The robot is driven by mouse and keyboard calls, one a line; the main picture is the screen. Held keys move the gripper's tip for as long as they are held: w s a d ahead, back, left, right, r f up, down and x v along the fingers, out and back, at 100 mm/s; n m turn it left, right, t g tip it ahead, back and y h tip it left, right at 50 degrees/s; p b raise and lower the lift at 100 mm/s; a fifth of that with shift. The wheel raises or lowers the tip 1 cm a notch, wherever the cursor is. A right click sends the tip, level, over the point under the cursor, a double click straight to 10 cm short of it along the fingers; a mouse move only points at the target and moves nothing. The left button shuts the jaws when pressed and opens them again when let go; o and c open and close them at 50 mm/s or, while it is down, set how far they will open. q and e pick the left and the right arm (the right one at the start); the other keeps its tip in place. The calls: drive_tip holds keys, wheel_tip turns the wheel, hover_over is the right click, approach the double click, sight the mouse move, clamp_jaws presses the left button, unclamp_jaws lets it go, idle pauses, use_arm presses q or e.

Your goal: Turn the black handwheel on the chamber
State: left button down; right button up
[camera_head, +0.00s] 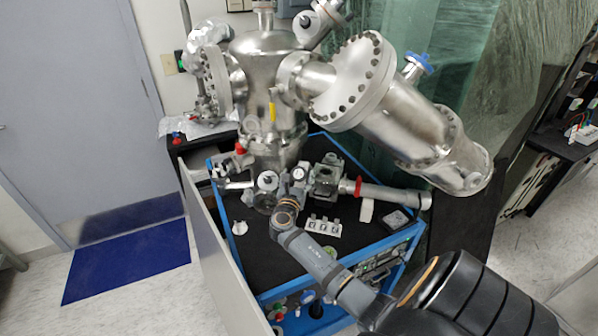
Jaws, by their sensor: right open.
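The chamber (262,58) is a shiny steel vessel with bolted flanges, standing at the back of the bench. I cannot make out the black handwheel for sure. A small dark round part (306,21) shows on the fitting at the chamber's upper right, but I cannot tell if it is the handwheel. My right arm reaches in from the lower right. Its gripper (283,184) is open in front of the chamber's lower part, among small fittings, and looks empty. Its fingers are small and partly blend with the parts behind. My left gripper is not in view.
A large steel side tube (400,122) with a blue-handled valve (418,64) slants to the right above the bench. The black bench top (262,255) has a blue frame (375,248). A dark blue mat (128,262) lies on the floor by the door.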

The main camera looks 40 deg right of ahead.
drive_tip(key=shift+w+d, duration=0.45)
drive_tip(key=shift+d, duration=0.15)
drive_tip(key=c, duration=1.2)
drive_tip(key=shift+o, duration=0.2)
drive_tip(key=shift+m, duration=0.3)
